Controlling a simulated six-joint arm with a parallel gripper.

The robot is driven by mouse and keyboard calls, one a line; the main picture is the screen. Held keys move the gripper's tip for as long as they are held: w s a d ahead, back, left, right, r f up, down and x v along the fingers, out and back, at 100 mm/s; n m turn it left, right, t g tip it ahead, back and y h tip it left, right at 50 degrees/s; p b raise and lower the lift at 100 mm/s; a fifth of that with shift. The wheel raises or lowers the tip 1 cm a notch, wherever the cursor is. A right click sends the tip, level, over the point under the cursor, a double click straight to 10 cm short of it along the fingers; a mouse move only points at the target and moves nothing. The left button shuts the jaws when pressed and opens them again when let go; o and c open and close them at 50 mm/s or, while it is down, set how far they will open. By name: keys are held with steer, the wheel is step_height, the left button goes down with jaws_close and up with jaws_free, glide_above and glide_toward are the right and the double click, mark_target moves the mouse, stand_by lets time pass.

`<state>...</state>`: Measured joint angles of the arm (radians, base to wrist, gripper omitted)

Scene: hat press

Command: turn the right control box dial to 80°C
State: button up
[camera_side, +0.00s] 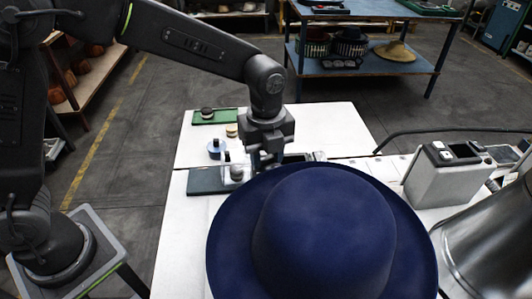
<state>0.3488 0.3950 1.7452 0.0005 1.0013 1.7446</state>
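My gripper (265,158) points down over the white table, just behind the far rim of the blue hat. Its fingertips are partly hidden, so I cannot tell its opening or whether it touches anything. A low box with a dark top (300,157) shows beside it, mostly hidden by the hat. A grey control box (426,180) with pale and dark controls on its sloping top stands at the right, well apart from my gripper. I cannot make out a dial or a temperature marking on either box.
The large blue hat (325,230) fills the front middle and blocks the view. A metal cylinder (490,235) stands at the right front. A green tray (219,116), a blue round item (215,149) and a dark flat plate (205,181) lie left of my gripper.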

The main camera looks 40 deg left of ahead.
steer(key=c, duration=0.4)
steer(key=shift+c, duration=0.2)
steer(key=shift+n, duration=0.3)
steer(key=n, duration=1)
steer(key=shift+n, duration=0.4)
steer(key=n, duration=1.2)
steer(key=shift+n, duration=0.3)
